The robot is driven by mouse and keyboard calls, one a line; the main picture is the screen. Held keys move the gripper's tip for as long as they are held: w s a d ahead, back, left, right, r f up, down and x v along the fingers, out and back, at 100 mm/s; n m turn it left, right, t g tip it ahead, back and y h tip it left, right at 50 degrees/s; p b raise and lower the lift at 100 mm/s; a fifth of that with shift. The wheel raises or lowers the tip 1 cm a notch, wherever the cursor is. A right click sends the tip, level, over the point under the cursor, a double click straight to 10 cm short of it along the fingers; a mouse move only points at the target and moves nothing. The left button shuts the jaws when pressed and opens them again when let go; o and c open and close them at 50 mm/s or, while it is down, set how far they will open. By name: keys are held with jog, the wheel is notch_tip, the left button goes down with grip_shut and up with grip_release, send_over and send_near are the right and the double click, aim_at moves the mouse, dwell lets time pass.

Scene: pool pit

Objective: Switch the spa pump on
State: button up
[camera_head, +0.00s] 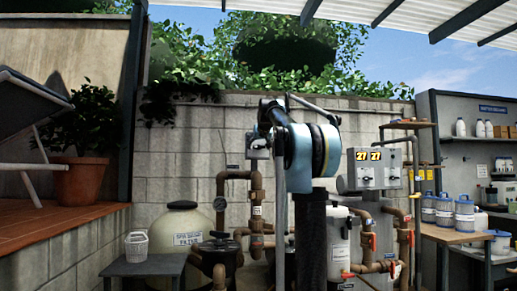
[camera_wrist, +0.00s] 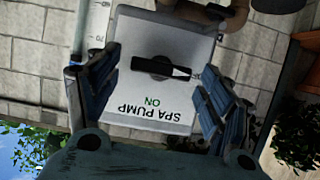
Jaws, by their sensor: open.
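The spa pump switch box (camera_wrist: 150,40) faces the wrist camera and appears upside down, with "SPA PUMP" and a green "ON" on its pale front. Its black rotary handle (camera_wrist: 160,68) lies crosswise, its white-marked tip pointing right in the wrist view, away from the "ON" mark. My gripper (camera_wrist: 155,77) is open, with one blue-padded finger on each side of the handle and apart from it. I cannot tell the depth left between fingertips and box. In the head view, my arm partly hides a small grey box (camera_head: 257,148) on the wall, apparently this switch.
Brown pipes (camera_head: 256,190) with a gauge run below the box.

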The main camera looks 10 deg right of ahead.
jog(key=c, duration=1.1)
jog(key=shift+o, duration=0.2)
